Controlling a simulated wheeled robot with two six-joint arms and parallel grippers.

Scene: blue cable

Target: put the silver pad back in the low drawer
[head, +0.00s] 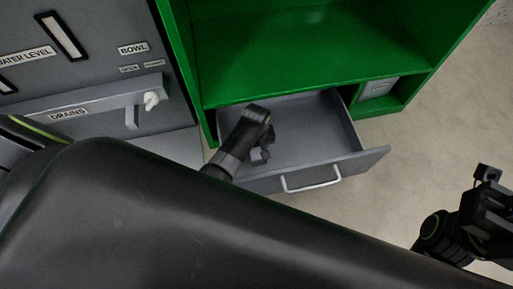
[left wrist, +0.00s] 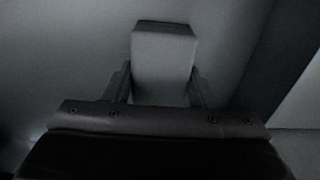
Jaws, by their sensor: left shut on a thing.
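The low drawer (head: 318,126) is pulled out of the green cabinet, and its grey floor shows bare around my arm. My left gripper (head: 261,154) reaches down into or just over the left part of the drawer. In the left wrist view, the left gripper (left wrist: 160,88) is shut on the silver pad (left wrist: 163,62), a pale grey block between its two fingers. I cannot tell whether the pad touches the drawer floor. In the head view the pad is not clearly made out. My right gripper (head: 488,190) is at the right edge, away from the drawer; its jaws are unclear.
The green cabinet (head: 300,45) stands behind the drawer, with a small grey box (head: 379,88) in its lower right compartment. A grey panel (head: 85,75) with a "DRAINS" ledge (head: 95,103) is at left. The floor (head: 420,150) right of the drawer is clear.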

